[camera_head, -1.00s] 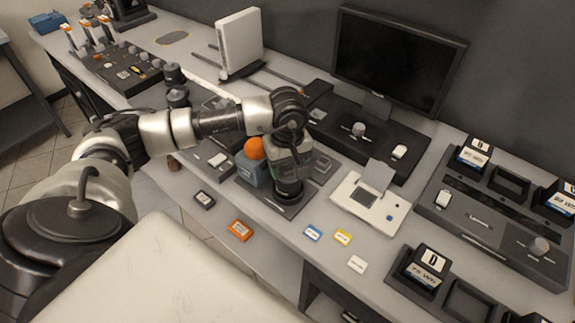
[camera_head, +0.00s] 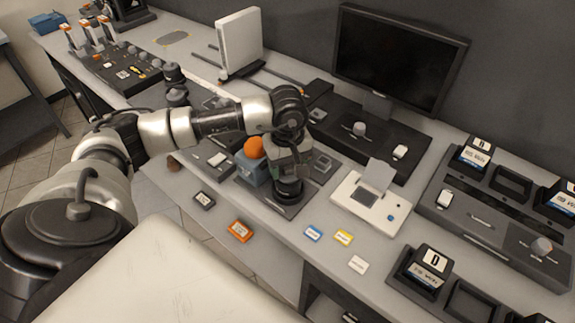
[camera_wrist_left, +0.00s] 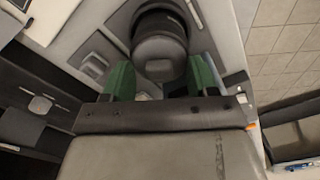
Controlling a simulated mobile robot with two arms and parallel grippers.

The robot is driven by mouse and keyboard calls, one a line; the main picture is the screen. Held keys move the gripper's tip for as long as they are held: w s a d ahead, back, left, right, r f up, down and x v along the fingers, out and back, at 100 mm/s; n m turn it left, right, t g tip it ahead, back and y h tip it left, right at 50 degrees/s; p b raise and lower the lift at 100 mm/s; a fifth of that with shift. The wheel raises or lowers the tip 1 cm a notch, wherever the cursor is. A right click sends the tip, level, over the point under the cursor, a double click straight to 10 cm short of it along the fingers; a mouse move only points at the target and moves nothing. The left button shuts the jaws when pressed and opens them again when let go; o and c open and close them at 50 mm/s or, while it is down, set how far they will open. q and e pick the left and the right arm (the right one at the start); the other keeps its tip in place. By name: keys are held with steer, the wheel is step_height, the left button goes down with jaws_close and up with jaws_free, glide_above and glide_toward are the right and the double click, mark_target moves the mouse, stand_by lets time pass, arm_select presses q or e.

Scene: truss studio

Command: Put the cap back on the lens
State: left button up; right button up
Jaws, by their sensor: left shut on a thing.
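My left gripper (camera_head: 287,165) is over a black cylindrical lens (camera_head: 288,190) that stands on a dark tray on the counter. In the left wrist view, the green fingers of this gripper (camera_wrist_left: 161,80) flank a dark round piece, which looks like the cap (camera_wrist_left: 160,62), and are shut on it. The dark lens (camera_wrist_left: 158,22) shows just beyond the cap. The two look in line or nearly so, but I cannot tell whether the cap is seated. In the head view the gripper hides the cap. My right gripper is not in view.
A blue-grey container with an orange ball (camera_head: 254,148) stands close left of the gripper. A white device (camera_head: 368,201) is to the right. Small coloured cards, such as an orange one (camera_head: 240,231), lie along the front edge. A monitor (camera_head: 400,62) stands behind.

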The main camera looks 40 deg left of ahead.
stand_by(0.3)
arm_select(q)
steer(key=o, duration=1.2)
steer(key=shift+r, duration=0.1)
steer(key=shift+r+p, duration=1.65)
steer(key=shift+r, duration=1.8)
jaws_close()
